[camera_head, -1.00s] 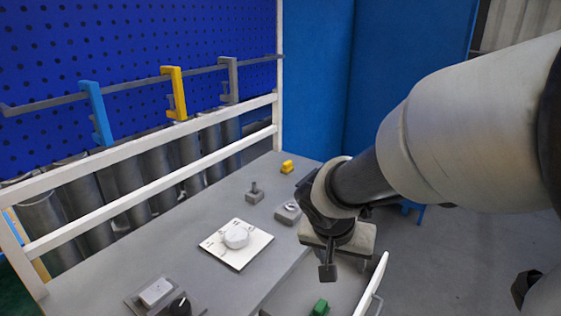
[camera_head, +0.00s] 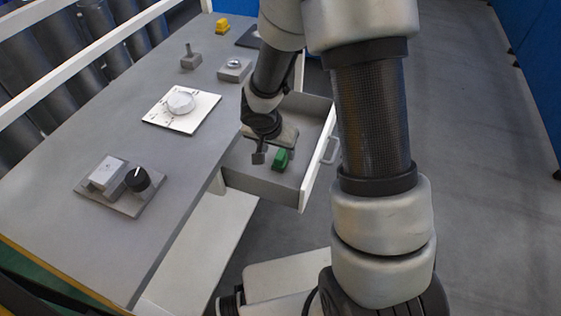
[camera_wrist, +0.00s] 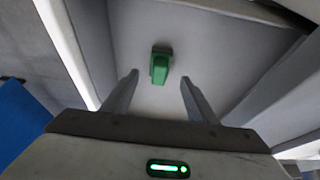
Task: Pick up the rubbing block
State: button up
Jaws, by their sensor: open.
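A small green block (camera_head: 281,158), which looks like the rubbing block, lies on the floor of the open drawer (camera_head: 256,186). My gripper (camera_head: 262,157) is open and is low over the drawer, just left of the block in the head view. In the wrist view the green block (camera_wrist: 160,68) shows a little beyond the fingertips of my gripper (camera_wrist: 160,79), roughly centred between them. The fingers appear apart from the block, and nothing is held. The exact height of the fingertips above the drawer floor is hard to tell.
The drawer front (camera_head: 320,158) has a handle (camera_head: 330,150) and rises close to my gripper. On the grey worktop (camera_head: 150,165) are a white dial plate (camera_head: 160,118), a switch and knob panel (camera_head: 113,187), small fixtures and a yellow piece (camera_head: 222,25).

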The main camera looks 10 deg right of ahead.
aim_at(280, 154)
jog(key=shift+b+x, duration=0.4)
jog(key=shift+x, duration=2.6)
jog(key=shift+w+d+r, duration=0.1)
jog(key=shift+w, duration=0.05)
jog(key=c, duration=1.2)
